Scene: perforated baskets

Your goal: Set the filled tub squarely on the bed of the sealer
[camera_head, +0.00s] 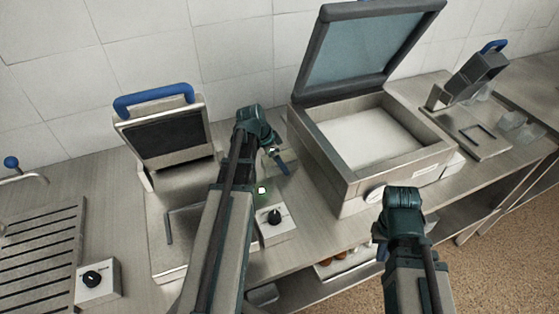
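I cannot make out the filled tub for certain. A steel machine with a raised dark plate (172,139) and a blue handle (153,97) stands left of centre and looks like the sealer. A thin dark angled guide (169,227) lies on its bed, which my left arm partly covers. My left gripper (280,160) is beyond the bed's right side, near a small green light. My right gripper (381,243) is low in front of the large lidded chamber machine, mostly hidden behind its wrist. The finger gap shows on neither gripper.
The chamber machine (333,178) stands centre right, its lid (366,45) raised. A control box with a black knob (274,217) is beside my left arm. Another blue-handled machine (478,75) is far right. Orange-brown things (340,256) lie on the lower shelf. A slatted rack (38,245) is left.

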